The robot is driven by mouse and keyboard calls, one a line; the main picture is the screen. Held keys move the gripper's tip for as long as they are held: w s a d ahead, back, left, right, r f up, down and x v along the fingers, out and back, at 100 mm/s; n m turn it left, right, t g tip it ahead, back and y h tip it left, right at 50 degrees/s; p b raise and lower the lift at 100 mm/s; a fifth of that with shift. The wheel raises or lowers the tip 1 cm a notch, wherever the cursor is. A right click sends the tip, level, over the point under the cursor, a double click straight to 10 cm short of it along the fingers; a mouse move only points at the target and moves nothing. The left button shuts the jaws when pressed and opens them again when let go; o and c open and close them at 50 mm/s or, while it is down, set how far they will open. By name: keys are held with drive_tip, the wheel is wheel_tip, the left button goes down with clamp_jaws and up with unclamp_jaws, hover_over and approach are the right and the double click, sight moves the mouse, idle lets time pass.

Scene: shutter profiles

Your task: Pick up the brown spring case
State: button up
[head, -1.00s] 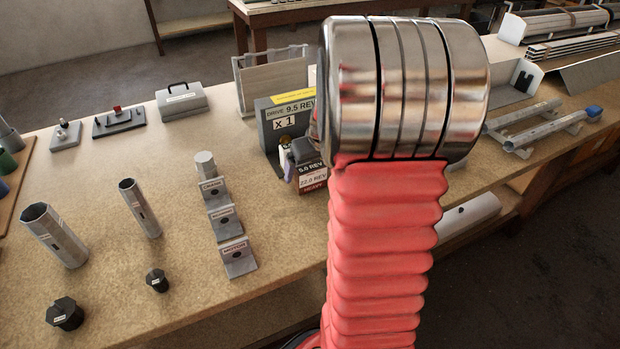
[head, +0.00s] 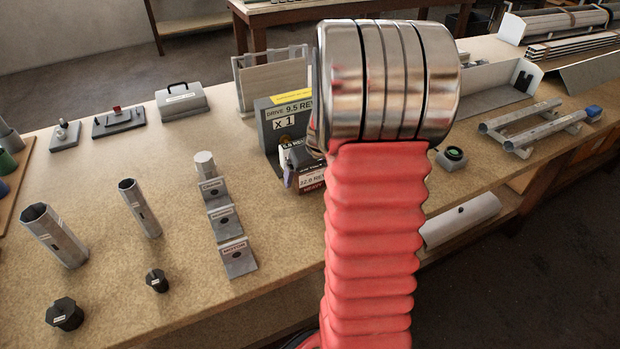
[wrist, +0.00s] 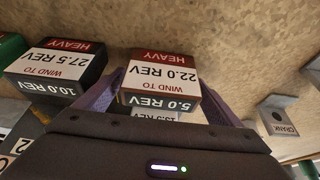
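The brown spring case (wrist: 160,80) reads "HEAVY", "WIND TO 22.0 REV" and "5.0 REV", upside down in the wrist view. In the head view the case (head: 312,183) sits on the bench beside my arm, its upper part hidden by my gripper. My gripper (wrist: 160,88) has one purple finger on either side of the case, spread about its width. The fingers look open; I cannot tell whether either touches it. In the head view my gripper (head: 298,165) is mostly hidden behind my wrist, and a dark part of it is over the case.
A black "27.5 REV" case (wrist: 60,70) stands close to the left in the wrist view. A grey "DRIVE 9.5 REV" panel (head: 290,115) is right behind the brown case. Grey crank blocks (head: 222,222) stand left, with clear bench between.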

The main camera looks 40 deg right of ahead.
drive_tip(key=c, duration=1.2)
drive_tip(key=shift+r, duration=0.2)
drive_tip(key=shift+c, duration=0.2)
wheel_tip(320, 180, up, 10)
drive_tip(key=shift+f, duration=0.15)
